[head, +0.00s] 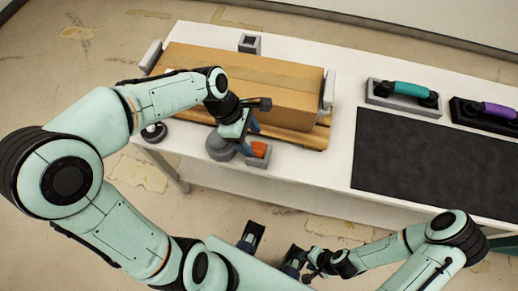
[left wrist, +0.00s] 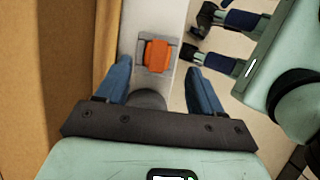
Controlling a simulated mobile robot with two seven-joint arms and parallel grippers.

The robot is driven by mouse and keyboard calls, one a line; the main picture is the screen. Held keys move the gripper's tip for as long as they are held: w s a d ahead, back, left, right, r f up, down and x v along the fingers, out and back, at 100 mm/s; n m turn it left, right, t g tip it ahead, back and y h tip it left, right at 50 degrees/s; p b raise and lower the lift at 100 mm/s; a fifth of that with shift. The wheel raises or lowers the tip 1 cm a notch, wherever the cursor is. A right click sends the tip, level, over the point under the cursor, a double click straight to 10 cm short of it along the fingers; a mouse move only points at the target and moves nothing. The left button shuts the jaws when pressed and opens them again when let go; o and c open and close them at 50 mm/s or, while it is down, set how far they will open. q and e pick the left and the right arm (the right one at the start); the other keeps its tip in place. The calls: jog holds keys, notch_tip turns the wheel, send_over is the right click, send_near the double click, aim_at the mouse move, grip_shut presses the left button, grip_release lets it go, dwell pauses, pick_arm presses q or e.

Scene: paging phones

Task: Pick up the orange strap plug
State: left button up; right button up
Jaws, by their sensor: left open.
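The orange strap plug (head: 259,149) sits in a small grey holder (head: 256,162) at the table's front edge, just in front of the cardboard box. In the left wrist view the plug (left wrist: 158,55) lies ahead of my left gripper (left wrist: 160,82), roughly centred between its blue fingers. My left gripper (head: 249,136) is open and empty close to the plug; I cannot tell its exact height above it. My right gripper (head: 272,250) is off the table's front side, its fingers apart with nothing between them; it also shows in the left wrist view (left wrist: 207,40).
A large cardboard box (head: 285,95) lies on a wooden board between grey end blocks. A grey round piece (head: 220,146) stands beside the plug holder. A black mat (head: 430,165) and teal (head: 410,89) and purple (head: 498,111) handled devices are at the right.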

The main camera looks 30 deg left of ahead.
aim_at(259, 146)
pick_arm(q)
jog(key=shift+w+b+x, duration=0.2)
jog(key=shift+b+x, duration=0.15)
jog(key=shift+x, duration=2.35)
jog(key=shift+d+r, duration=0.1)
jog(key=c, duration=1.1)
